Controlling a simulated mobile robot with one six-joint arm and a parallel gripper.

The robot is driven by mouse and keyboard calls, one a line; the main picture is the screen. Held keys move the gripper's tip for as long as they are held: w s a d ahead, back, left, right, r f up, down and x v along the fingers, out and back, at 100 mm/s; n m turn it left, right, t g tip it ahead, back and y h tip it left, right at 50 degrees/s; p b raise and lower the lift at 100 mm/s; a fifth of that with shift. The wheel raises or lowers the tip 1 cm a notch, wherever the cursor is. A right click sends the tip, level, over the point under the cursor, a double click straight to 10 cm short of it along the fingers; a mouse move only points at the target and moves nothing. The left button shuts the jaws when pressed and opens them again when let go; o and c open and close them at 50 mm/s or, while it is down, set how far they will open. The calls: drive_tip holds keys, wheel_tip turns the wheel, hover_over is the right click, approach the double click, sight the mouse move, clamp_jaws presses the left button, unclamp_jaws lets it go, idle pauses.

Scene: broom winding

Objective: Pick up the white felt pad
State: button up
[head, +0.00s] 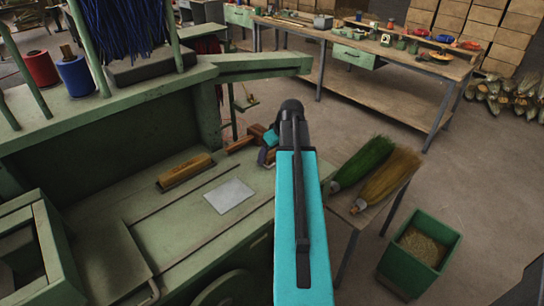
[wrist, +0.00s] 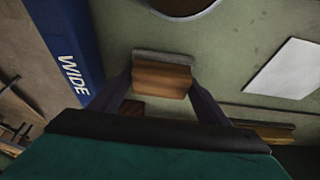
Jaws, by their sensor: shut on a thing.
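The white felt pad (head: 229,195) lies flat on the green bench top, to the left of my arm. It also shows at the right of the wrist view (wrist: 286,68), apart from my gripper (wrist: 160,88). In the wrist view my gripper's two dark fingers are shut on a brown wooden block (wrist: 161,80) with a grey strip along its far edge. In the head view my arm hides most of the gripper. I cannot tell there how high the block is held.
A wooden block with lettering (head: 186,171) lies on the bench left of the pad. A blue item marked "WIDE" (wrist: 69,45) is left of my gripper. Green (head: 363,163) and tan (head: 390,176) brush bundles lie right of my arm. A green bin (head: 447,241) stands on the floor.

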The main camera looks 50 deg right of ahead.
sight(272, 152)
drive_tip(key=shift+r, duration=0.2)
drive_tip(key=shift+r+b, duration=0.6)
drive_tip(key=shift+r, duration=0.7)
drive_tip(key=shift+s+r, duration=0.1)
drive_tip(key=shift+r, duration=0.2)
drive_tip(key=s+a+b, duration=0.1)
drive_tip(key=s, duration=0.3)
drive_tip(key=s+a+b, duration=0.1)
drive_tip(key=s, duration=0.3)
drive_tip(key=s+a+r+b, duration=0.1)
drive_tip(key=s, duration=0.3)
drive_tip(key=shift+s+a, duration=0.25)
drive_tip(key=shift+a, duration=0.05)
drive_tip(key=s+b, duration=0.1)
drive_tip(key=b, duration=0.3)
drive_tip(key=shift+s+a, duration=0.1)
drive_tip(key=shift+s, duration=0.2)
drive_tip(key=shift+s+a+r+b, duration=0.15)
drive_tip(key=shift+s+b, duration=0.3)
drive_tip(key=shift+b, duration=0.7)
drive_tip(key=shift+s, duration=0.1)
